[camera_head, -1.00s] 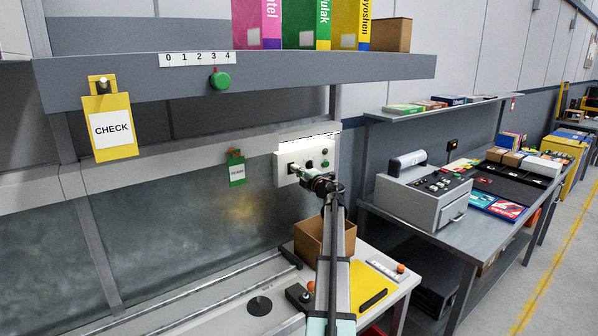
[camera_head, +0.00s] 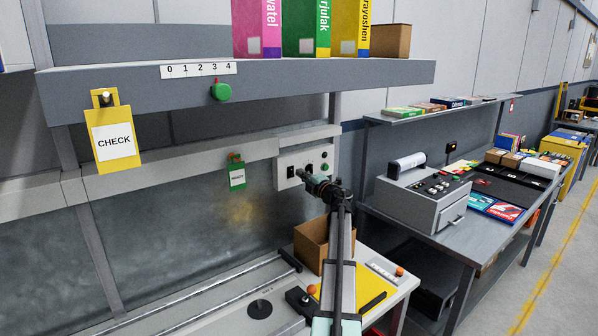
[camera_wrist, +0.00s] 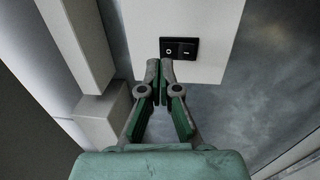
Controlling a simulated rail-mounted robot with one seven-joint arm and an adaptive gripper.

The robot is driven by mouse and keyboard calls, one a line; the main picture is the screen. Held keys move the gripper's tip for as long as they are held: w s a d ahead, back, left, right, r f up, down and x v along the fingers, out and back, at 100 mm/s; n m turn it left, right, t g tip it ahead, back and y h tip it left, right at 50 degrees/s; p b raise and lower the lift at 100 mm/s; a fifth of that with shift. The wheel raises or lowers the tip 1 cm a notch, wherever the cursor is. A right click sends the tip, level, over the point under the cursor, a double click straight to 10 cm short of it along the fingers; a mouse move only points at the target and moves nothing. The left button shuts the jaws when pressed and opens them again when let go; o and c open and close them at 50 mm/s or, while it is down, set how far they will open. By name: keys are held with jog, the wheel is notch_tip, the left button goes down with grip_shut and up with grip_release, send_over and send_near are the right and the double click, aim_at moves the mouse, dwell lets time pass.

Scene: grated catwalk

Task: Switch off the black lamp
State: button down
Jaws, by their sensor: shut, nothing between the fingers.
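A white control panel (camera_head: 288,160) is on the back wall under the shelf. In the wrist view its face (camera_wrist: 215,20) carries a black rocker switch (camera_wrist: 179,50) marked O and I. My gripper (camera_wrist: 159,68) is shut and empty, its fingertips just below the O side of the switch; I cannot tell whether they touch it. In the head view my gripper (camera_head: 302,174) is at the panel's lower part and partly covers its controls. The strip along the panel's top is unlit. No separate black lamp can be made out clearly.
A grey shelf (camera_head: 120,75) with boxes runs above the panel. A yellow CHECK tag (camera_head: 113,160) and a green tag (camera_head: 237,177) hang left. A grey machine (camera_head: 425,195) is on the right-hand table.

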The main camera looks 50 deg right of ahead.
jog(key=r+b+v, duration=0.2)
jog(key=b+v, duration=0.1)
jog(key=v, duration=0.6)
jog(key=shift+s+a, duration=0.15)
jog(key=shift+s, duration=0.35)
jog(key=shift+r, duration=0.1)
